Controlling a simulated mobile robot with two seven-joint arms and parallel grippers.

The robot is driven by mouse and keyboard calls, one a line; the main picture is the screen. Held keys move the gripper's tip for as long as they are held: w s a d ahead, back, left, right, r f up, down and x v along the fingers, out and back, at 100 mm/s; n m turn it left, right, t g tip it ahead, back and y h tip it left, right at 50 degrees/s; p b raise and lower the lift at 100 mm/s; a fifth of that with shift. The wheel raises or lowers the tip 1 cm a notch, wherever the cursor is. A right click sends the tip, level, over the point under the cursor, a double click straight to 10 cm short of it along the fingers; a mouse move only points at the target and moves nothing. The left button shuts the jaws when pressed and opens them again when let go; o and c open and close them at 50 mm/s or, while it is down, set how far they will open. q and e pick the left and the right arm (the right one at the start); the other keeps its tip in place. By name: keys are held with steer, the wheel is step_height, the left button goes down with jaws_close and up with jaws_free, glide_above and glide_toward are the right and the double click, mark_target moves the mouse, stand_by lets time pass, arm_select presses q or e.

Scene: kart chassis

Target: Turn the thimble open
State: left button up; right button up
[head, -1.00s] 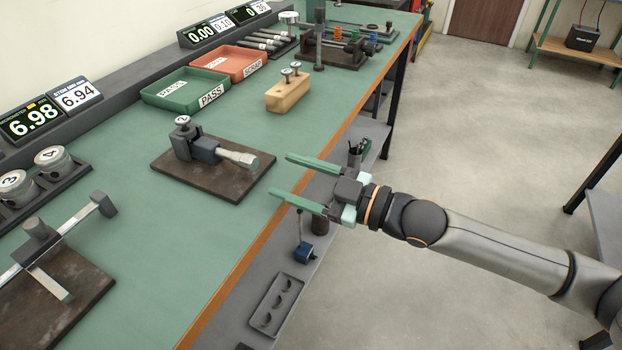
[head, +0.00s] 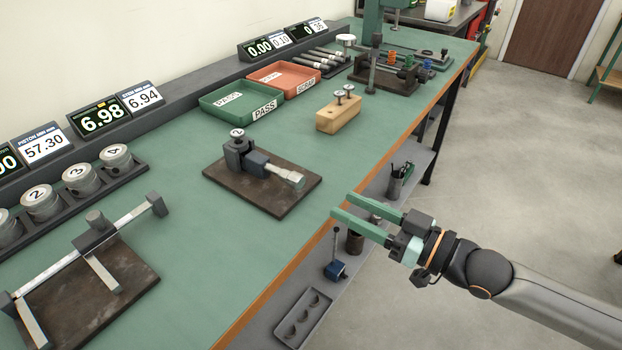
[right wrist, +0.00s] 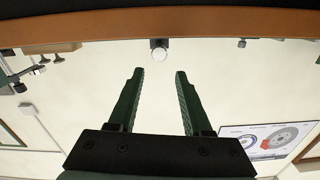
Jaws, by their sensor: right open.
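The thimble (head: 287,178) is the light metal barrel at the right end of a dark micrometer (head: 256,163), which sits on a brown base plate (head: 290,203) on the bench. In the right wrist view the thimble (right wrist: 159,55) shows end-on, beyond the fingertips and roughly in line with the gap between them. My right gripper (head: 341,204) is open and empty at the bench's front edge. Its two green fingers point toward the thimble without touching it. It also shows in the right wrist view (right wrist: 159,73). My left gripper is out of view.
A wooden block (head: 338,118) with small pins stands behind the micrometer. A green PASS tray (head: 228,103) and a red scrap tray (head: 292,81) lie farther back. A metal bar fixture (head: 95,232) and numbered pistons (head: 80,179) are at left. Bench around the micrometer is clear.

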mark_target(302, 183)
steer(key=w+a+m, duration=0.1)
steer(key=w+a, duration=0.1)
steer(key=a, duration=0.1)
steer(key=w+a+m, duration=0.2)
steer(key=a, duration=0.2)
steer(key=w+a+m, duration=0.1)
steer(key=w+a, duration=0.2)
steer(key=shift+a+m, duration=0.2)
steer(key=shift+m, duration=0.1)
jaws_close()
stand_by(0.5)
